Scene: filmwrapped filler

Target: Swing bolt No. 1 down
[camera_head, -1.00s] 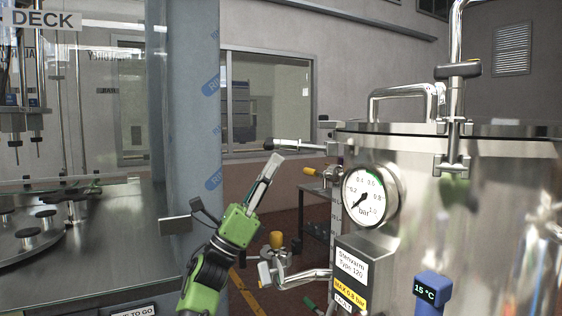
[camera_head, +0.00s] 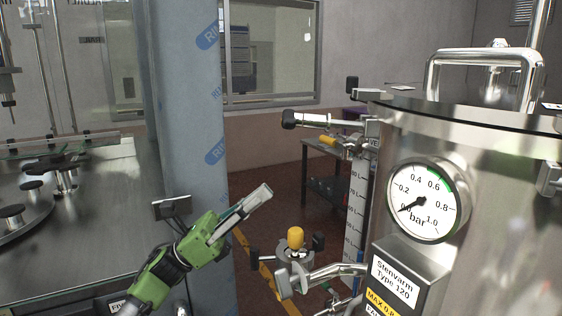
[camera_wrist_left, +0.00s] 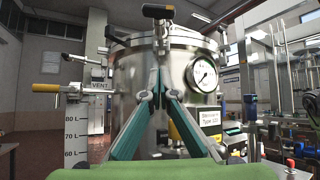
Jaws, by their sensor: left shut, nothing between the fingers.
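A chrome swing bolt with a black knob (camera_head: 289,119) sticks out sideways to the left from the rim of the steel vessel (camera_head: 490,165) in the head view. No bolt number is readable. My left gripper (camera_head: 262,192) is shut and empty, left of the vessel and below that bolt, apart from it. In the left wrist view the closed fingertips (camera_wrist_left: 158,75) point at the vessel (camera_wrist_left: 125,75). A black crosswise knob (camera_wrist_left: 158,11) on a chrome rod shows just above them there. Depth between fingertips and rod is hard to tell. My right gripper is out of view.
A gauge (camera_head: 423,200) and a pipe with a yellow-topped valve (camera_head: 295,238) are on the vessel's near side. A yellow-handled vent valve (camera_wrist_left: 45,87) is left in the wrist view. A grey-blue column (camera_head: 190,120) stands left of my gripper. A steel worktop (camera_head: 100,220) lies further left.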

